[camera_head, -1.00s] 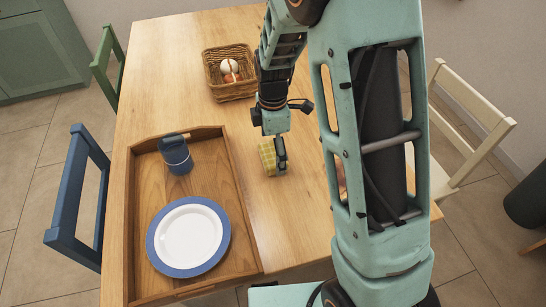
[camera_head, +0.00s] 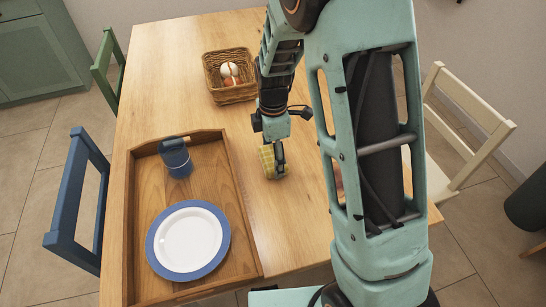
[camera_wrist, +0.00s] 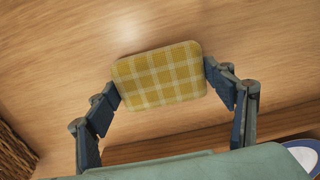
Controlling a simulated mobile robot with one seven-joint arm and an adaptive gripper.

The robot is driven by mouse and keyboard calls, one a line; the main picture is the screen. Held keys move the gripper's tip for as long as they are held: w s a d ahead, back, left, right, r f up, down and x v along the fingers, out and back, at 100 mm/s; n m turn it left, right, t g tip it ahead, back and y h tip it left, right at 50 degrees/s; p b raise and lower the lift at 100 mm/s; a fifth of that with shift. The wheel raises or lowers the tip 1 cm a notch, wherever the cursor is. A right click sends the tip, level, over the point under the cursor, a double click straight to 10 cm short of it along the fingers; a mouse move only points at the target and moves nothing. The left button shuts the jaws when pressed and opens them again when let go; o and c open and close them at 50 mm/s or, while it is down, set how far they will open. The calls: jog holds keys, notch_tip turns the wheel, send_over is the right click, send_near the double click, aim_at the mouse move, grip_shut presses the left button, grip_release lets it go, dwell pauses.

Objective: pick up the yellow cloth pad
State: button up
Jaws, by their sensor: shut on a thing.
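The yellow cloth pad (camera_wrist: 160,75) is a rounded rectangle with a pale checked pattern. In the wrist view it sits between the two fingers of my gripper (camera_wrist: 162,80), which touch its left and right ends. In the head view the pad (camera_head: 267,158) shows at the tips of my gripper (camera_head: 273,165), beside the right edge of the tray. The gripper is shut on the pad. I cannot tell whether the pad still touches the table.
A wooden tray (camera_head: 215,176) holds a blue-rimmed plate (camera_head: 188,240) and a blue mug (camera_head: 176,158). A wicker basket (camera_head: 232,94) with egg-like items stands farther back on the table (camera_head: 180,60). Chairs stand at both sides.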

aim_at(273, 157)
jog(key=shift+r, duration=0.5)
notch_tip(273, 157, up, 2)
jog(key=shift+r+p, duration=0.25)
jog(key=shift+p, duration=0.05)
jog(key=s+a+r, duration=0.1)
jog(key=s+r, duration=0.3)
jog(key=s, duration=0.3)
jog(key=s+a+r+p, duration=0.1)
jog(key=s+r, duration=0.4)
jog(key=s, duration=0.1)
jog(key=shift+s+a+r, duration=0.25)
jog(key=shift+s+a, duration=0.1)
jog(key=shift+s, duration=0.05)
jog(key=o, duration=0.6)
jog(key=c, duration=0.4)
jog(key=shift+w+d, duration=0.1)
